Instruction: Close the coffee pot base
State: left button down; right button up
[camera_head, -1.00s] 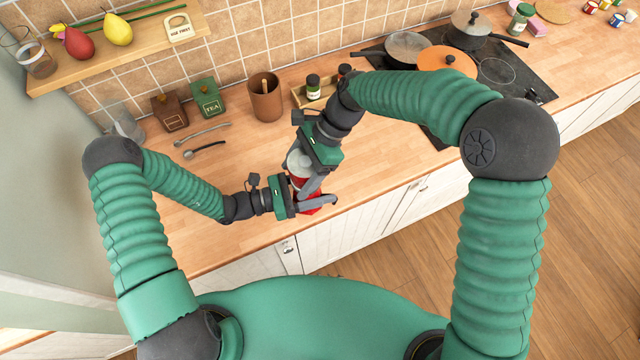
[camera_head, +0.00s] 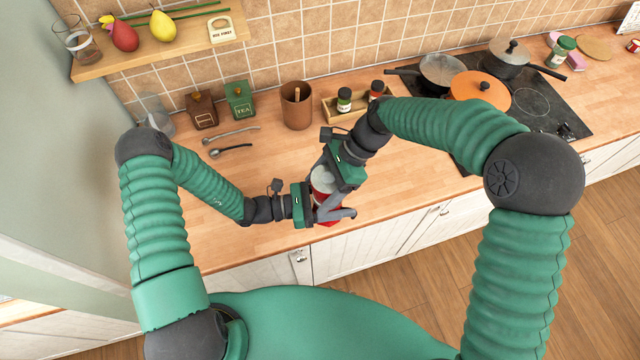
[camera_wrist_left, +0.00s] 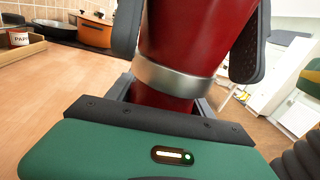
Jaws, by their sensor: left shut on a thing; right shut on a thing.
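The red coffee pot (camera_head: 323,196) with a grey top stands near the counter's front edge in the head view, largely hidden by my grippers. In the left wrist view the red pot (camera_wrist_left: 197,35) has a silver band (camera_wrist_left: 178,80) around its waist, and its red part below the band is mostly hidden by my gripper. My left gripper (camera_head: 326,209) is shut on the pot from the left, with a finger on either side of it. My right gripper (camera_head: 328,182) is shut on the pot's upper part from the upper right. I cannot tell whether the two pot parts are fully joined.
A brown pot (camera_head: 297,105), a green tea tin (camera_head: 240,100) and a brown tin (camera_head: 201,110) stand by the wall. Two spoons (camera_head: 231,150) lie on the counter. A spice tray (camera_head: 338,114) and a hob (camera_head: 545,105) with pans are further right. The counter's left front is clear.

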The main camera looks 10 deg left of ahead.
jog(key=shift+f, duration=0.55)
dwell(0.5)
jog(key=m+t, duration=0.1)
jog(key=m, duration=0.1)
jog(key=m+t, duration=0.1)
jog(key=m, duration=0.1)
jog(key=m+t+y, duration=0.1)
jog(key=shift+w+a+m, duration=0.25)
jog(key=shift+w+m, duration=0.1)
jog(key=shift+m, duration=0.05)
jog(key=m+t, duration=0.1)
jog(key=m, duration=0.1)
jog(key=m+t, duration=0.1)
jog(key=m, duration=0.1)
jog(key=m+t+h, duration=0.1)
jog(key=m+t, duration=0.1)
jog(key=m, duration=0.1)
jog(key=shift+w, duration=0.35)
jog(key=m, duration=0.1)
jog(key=m+t+h, duration=0.1)
jog(key=shift+w+d+m, duration=0.1)
jog(key=shift+w+m, duration=0.15)
jog(key=shift+m, duration=0.15)
jog(key=shift+w+m, duration=0.3)
jog(key=shift+w, duration=0.05)
jog(key=o, duration=1.3)
jog(key=shift+c, duration=0.2)
jog(key=o, duration=0.3)
jog(key=shift+s+d, duration=0.1)
jog(key=shift+d, duration=0.1)
